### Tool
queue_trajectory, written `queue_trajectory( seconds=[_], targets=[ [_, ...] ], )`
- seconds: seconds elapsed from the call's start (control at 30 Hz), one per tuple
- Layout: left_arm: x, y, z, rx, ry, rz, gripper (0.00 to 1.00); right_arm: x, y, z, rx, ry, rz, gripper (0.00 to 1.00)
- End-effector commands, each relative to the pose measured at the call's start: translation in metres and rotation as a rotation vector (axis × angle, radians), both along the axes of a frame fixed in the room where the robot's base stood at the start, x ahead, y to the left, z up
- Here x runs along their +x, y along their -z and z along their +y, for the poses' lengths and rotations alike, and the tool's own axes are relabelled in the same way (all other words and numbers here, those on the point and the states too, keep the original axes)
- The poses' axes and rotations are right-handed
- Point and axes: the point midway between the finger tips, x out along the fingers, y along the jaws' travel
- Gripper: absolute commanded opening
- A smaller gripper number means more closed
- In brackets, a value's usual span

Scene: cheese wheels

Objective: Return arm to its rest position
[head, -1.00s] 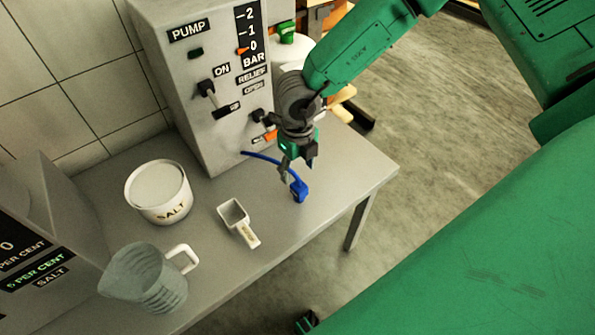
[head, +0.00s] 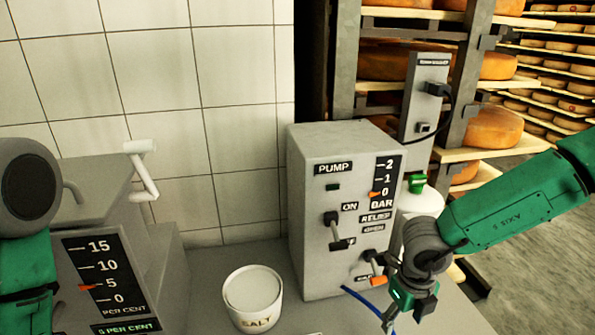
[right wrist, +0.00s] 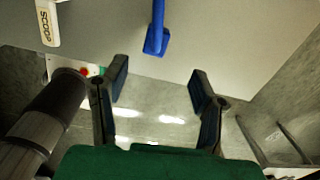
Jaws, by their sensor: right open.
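My right gripper (head: 407,312) is low at the right in the head view, in front of the lower right of the grey pump box (head: 330,215). In the right wrist view my right gripper (right wrist: 159,82) has its two fingers wide apart with nothing between them.
A white salt tub (head: 254,310) stands on the grey table (head: 215,290) left of the pump box. A salt-gauge machine (head: 130,260) is at the left. Cheese shelves (head: 480,85) rise behind. A scoop handle (right wrist: 48,22) shows in the wrist view.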

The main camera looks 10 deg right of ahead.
Motion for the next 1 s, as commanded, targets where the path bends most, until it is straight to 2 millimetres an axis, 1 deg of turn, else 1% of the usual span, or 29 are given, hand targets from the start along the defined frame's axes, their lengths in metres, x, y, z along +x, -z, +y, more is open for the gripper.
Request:
queue_trajectory(
  seconds=[0.07,0.17,0.2,0.27,0.3,0.37,0.4,0.47,0.5,0.57,0.6,0.7,0.8,0.9,1.0],
  targets=[
    [0.000,0.001,0.000,0.000,0.000,0.001,0.53,-0.013,0.017,-0.002,-0.059,-0.179,-0.005,0.54],
    [0.000,0.002,0.000,0.000,0.000,0.001,0.53,-0.034,0.043,-0.007,-0.156,-0.553,-0.013,0.54],
    [-0.001,0.002,0.000,0.000,0.000,0.001,0.53,-0.044,0.054,-0.009,-0.195,-0.735,-0.012,0.54],
    [-0.001,0.002,0.000,0.000,0.000,0.001,0.53,-0.060,0.068,-0.011,-0.242,-1.011,-0.002,0.54],
    [-0.001,0.003,0.000,0.000,0.000,0.001,0.53,-0.071,0.076,-0.011,-0.265,-1.193,0.005,0.54],
    [-0.001,0.003,0.000,0.000,0.000,0.001,0.53,-0.088,0.086,-0.011,-0.288,-1.468,0.020,0.54],
    [-0.001,0.003,0.000,0.000,0.000,0.001,0.53,-0.102,0.092,-0.010,-0.294,-1.652,0.031,0.54],
    [-0.001,0.004,0.000,0.000,0.000,0.001,0.53,-0.123,0.099,-0.010,-0.293,-1.929,0.048,0.54],
    [-0.001,0.004,0.000,0.000,0.000,0.001,0.53,-0.138,0.103,-0.009,-0.281,-2.108,0.058,0.54],
    [-0.001,0.005,0.000,0.000,0.000,0.001,0.53,-0.160,0.107,-0.009,-0.255,-2.354,0.068,0.54],
    [-0.001,0.005,0.000,0.000,0.000,0.001,0.53,-0.173,0.108,-0.009,-0.231,-2.498,0.072,0.54],
    [-0.001,0.005,0.000,0.000,0.000,0.001,0.53,-0.202,0.109,-0.010,-0.166,-2.783,0.070,0.54],
    [-0.001,0.005,0.000,0.000,0.000,0.001,0.53,-0.220,0.107,-0.010,-0.114,-2.954,0.057,0.54],
    [-0.001,0.005,0.000,0.000,0.000,0.001,0.53,-0.228,0.107,-0.011,-0.089,-3.026,0.050,0.54],
    [0.000,0.005,0.000,0.000,0.000,0.001,0.53,-0.228,0.106,-0.011,-0.087,-3.038,0.047,0.54]
  ],
)
